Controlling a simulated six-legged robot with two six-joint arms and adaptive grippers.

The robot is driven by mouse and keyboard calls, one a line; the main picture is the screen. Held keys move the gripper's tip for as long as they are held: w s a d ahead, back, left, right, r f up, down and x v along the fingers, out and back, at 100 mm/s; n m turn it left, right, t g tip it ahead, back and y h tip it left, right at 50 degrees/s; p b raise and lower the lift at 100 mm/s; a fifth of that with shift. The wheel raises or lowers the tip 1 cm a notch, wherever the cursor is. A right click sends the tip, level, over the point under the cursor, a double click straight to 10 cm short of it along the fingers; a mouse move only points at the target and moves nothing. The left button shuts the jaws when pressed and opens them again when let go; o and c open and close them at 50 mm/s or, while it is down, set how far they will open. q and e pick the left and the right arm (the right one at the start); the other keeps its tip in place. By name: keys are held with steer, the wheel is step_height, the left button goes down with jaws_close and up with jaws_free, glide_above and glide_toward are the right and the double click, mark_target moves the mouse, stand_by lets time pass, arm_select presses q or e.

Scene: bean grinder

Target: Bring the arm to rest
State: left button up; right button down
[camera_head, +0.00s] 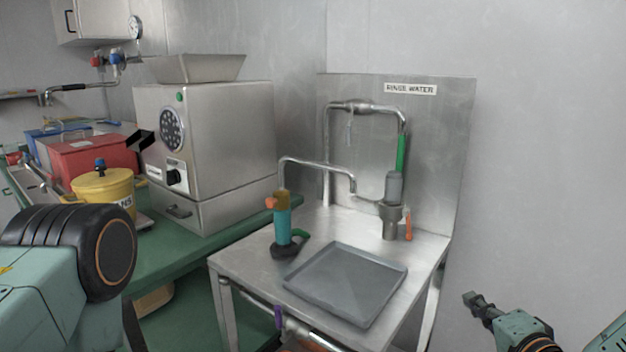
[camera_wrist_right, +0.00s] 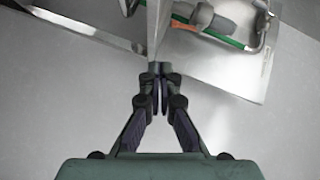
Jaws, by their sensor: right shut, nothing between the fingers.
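My right gripper (camera_head: 477,301) shows at the lower right of the head view, in front of the bare wall and to the right of the steel sink table. In the right wrist view its two fingers (camera_wrist_right: 160,72) meet at the tips, with nothing between them. My left arm fills the lower left of the head view, with a large dark joint; its gripper cannot be made out.
The steel table (camera_head: 236,262) carries a grey tray (camera_head: 345,283) and a teal-and-orange tool (camera_head: 282,222). A bean grinder (camera_head: 215,130) and yellow pot (camera_head: 103,188) stand on the green counter (camera_head: 190,262). A rinse-water panel (camera_head: 440,140) stands behind. Free space lies right of the table.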

steer(key=s+a+f+n+g+h, duration=0.1)
steer(key=s+a+f+n+g, duration=0.2)
steer(key=s+f+n+g, duration=0.5)
steer(key=s+a+f+n+g, duration=0.3)
steer(key=s+f+g, duration=0.1)
steer(key=s+f, duration=0.85)
steer(key=s+a+f+n+g, duration=0.1)
steer(key=s+f, duration=0.4)
steer(key=s, duration=0.8)
steer(key=n+g, duration=0.1)
steer(key=g, duration=0.1)
steer(key=shift+g+h, duration=0.4)
steer(key=shift+s+r, duration=0.1)
